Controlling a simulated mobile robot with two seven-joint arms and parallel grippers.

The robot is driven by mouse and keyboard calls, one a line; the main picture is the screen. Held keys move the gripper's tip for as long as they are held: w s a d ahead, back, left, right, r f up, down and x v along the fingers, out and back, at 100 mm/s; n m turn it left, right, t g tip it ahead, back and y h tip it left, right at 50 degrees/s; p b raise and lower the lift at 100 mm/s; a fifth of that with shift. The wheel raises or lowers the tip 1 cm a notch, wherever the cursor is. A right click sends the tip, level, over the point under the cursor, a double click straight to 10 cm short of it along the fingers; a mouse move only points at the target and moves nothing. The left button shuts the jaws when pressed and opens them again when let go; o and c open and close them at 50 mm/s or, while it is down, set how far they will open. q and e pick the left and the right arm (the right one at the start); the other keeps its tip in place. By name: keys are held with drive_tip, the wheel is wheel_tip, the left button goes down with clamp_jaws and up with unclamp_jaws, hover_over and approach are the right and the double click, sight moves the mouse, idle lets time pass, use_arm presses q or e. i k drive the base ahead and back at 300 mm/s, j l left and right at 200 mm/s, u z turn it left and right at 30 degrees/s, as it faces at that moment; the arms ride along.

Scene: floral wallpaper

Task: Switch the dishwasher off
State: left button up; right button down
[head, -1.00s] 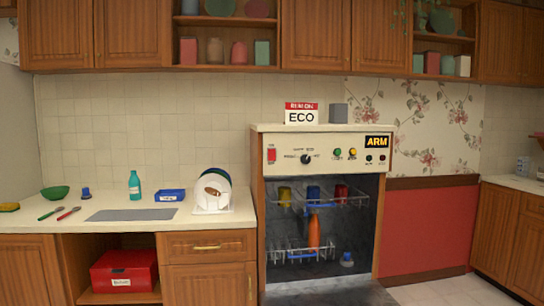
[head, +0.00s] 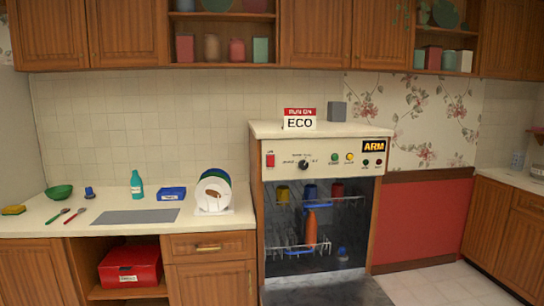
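The dishwasher (head: 330,133) stands in the middle of the head view with its front open and its door folded down (head: 326,290). Its cream control panel carries a red switch (head: 270,160) at the left, a black dial (head: 303,165), a green button (head: 335,157) and a yellow button (head: 350,157). Cups, an orange bottle (head: 311,228) and racks (head: 290,240) show inside. The switch's position is too small to tell. Neither gripper is in view.
A counter (head: 60,227) at the left holds a green bowl (head: 59,191), a teal bottle (head: 136,184), a blue box (head: 172,194) and a plate rack (head: 213,190). A red box (head: 130,266) sits below. The lowered door takes up floor in front of the dishwasher.

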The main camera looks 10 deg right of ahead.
sight(270, 159)
drive_tip(key=i+j, duration=0.1)
drive_tip(key=i, duration=2.05)
drive_tip(key=l+z, duration=0.05)
drive_tip(key=l, duration=0.05)
